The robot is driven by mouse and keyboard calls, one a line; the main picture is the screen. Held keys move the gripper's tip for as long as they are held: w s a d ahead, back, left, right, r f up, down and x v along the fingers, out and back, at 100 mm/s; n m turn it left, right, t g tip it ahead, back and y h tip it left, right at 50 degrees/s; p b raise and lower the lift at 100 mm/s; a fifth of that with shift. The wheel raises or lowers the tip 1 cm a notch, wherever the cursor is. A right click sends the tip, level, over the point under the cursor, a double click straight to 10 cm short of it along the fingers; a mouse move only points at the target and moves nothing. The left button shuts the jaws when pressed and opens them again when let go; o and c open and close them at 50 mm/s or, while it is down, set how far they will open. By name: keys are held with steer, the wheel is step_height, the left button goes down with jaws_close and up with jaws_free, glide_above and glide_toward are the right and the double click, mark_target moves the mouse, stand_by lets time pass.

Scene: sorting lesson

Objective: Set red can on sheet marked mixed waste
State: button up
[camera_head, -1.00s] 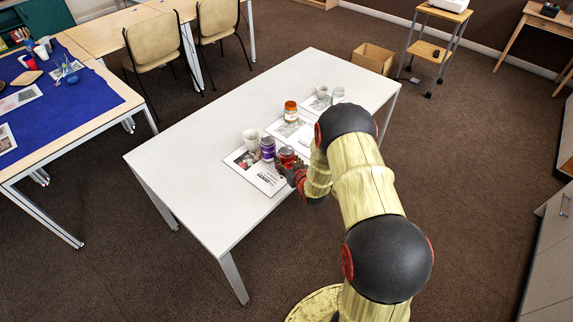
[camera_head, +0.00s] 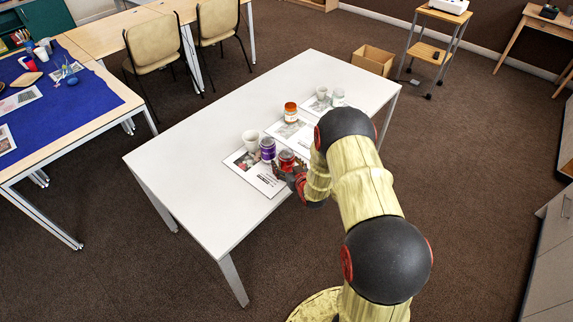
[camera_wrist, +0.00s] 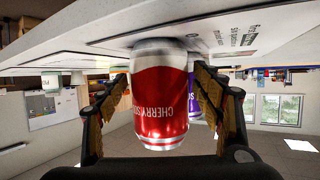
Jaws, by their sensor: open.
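The red can (camera_head: 287,158) stands on the near right part of a printed white sheet (camera_head: 262,182) on the white table. In the wrist view, which is upside down, the red can (camera_wrist: 161,95) with "CHERRY" lettering rests its base on the sheet (camera_wrist: 225,42). My gripper (camera_head: 291,172) is at the can from the near right side. In the wrist view my gripper (camera_wrist: 163,100) is open, one finger on each side of the can, with narrow gaps. The sheet's print is too small to read surely.
A purple can (camera_head: 267,148) and a white cup (camera_head: 250,140) stand close by on the same sheet. An orange-lidded jar (camera_head: 290,111) stands on another sheet farther back, with a glass jar (camera_head: 338,97) beyond. The table's (camera_head: 190,170) left part is clear.

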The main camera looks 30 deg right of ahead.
steer(key=shift+r, duration=0.2)
steer(key=p+v, duration=0.3)
steer(key=v, duration=0.9)
steer(key=w+a+r+g, duration=0.1)
steer(key=w+r+g, duration=0.15)
steer(key=r, duration=0.75)
steer(key=s+a+r+g, duration=0.1)
steer(key=s+a+r, duration=0.15)
steer(key=r, duration=0.45)
steer(key=s+a+r, duration=0.2)
steer(key=a+r, duration=0.1)
steer(key=r, duration=0.3)
steer(key=s+a+r+g, duration=0.1)
steer(key=s+a+r, duration=0.2)
steer(key=s, duration=0.5)
steer(key=s+a+r+n+g+y, duration=0.1)
steer(key=s+a+r, duration=0.3)
steer(key=s, duration=0.4)
steer(key=s+a+r+g, duration=0.2)
steer(key=s+a+r, duration=0.2)
steer(key=s, duration=0.5)
steer(key=shift+a+r+y, duration=0.15)
steer(key=shift+a+y, duration=0.15)
